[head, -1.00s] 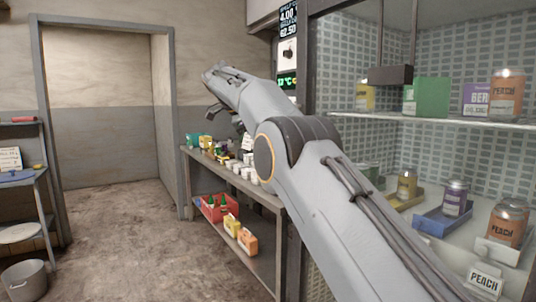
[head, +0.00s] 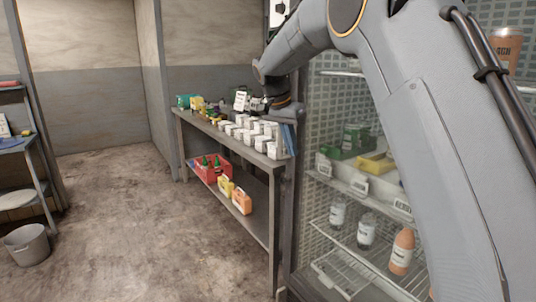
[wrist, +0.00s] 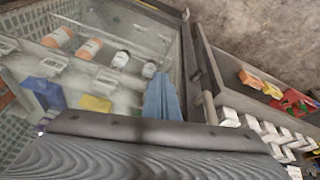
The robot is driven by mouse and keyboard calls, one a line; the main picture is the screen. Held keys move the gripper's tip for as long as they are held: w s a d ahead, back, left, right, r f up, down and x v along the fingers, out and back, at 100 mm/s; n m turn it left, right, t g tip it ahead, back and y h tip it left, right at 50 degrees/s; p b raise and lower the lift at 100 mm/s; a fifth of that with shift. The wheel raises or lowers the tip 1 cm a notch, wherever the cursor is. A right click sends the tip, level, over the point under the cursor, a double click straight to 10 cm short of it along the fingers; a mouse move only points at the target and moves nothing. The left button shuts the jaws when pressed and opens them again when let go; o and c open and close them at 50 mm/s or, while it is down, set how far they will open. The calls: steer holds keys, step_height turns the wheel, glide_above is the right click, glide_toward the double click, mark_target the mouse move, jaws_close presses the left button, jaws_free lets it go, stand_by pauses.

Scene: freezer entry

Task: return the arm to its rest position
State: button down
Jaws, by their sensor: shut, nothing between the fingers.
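My arm reaches across the right half of the head view and bends down over the near end of the back table. My gripper (head: 281,108) is at its dark end there, small and partly hidden by the wrist, beside the glass-fronted cabinet (head: 350,200). In the wrist view the dark edge of my gripper (wrist: 160,131) fills the bottom, above a ribbed grey surface. It is shut and holds nothing. A blue pleated strip (wrist: 162,98) shows just past it; I cannot tell whether it touches.
The table (head: 262,170) carries white boxes (head: 250,128); a red crate (head: 210,172) and yellow and orange jugs (head: 241,200) stand on its lower shelf. Bottles (head: 402,250) stand inside the cabinet. A bucket (head: 27,245) is at left. The middle floor is clear.

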steer(key=s+d+f+n+y, duration=0.1)
steer(key=s+d+f, duration=0.3)
steer(key=s, duration=0.9)
steer(key=s+d+f+n+g+y, duration=0.1)
steer(key=s+d+f+n, duration=0.3)
steer(key=s+f, duration=0.4)
steer(key=s+d+f+n+g+y, duration=0.1)
steer(key=s+d+f+n, duration=0.2)
steer(key=s, duration=1.5)
step_height(320, 180, down, 4)
steer(key=shift+d+f, duration=0.1)
steer(key=shift+d, duration=0.45)
steer(key=shift+s, duration=0.15)
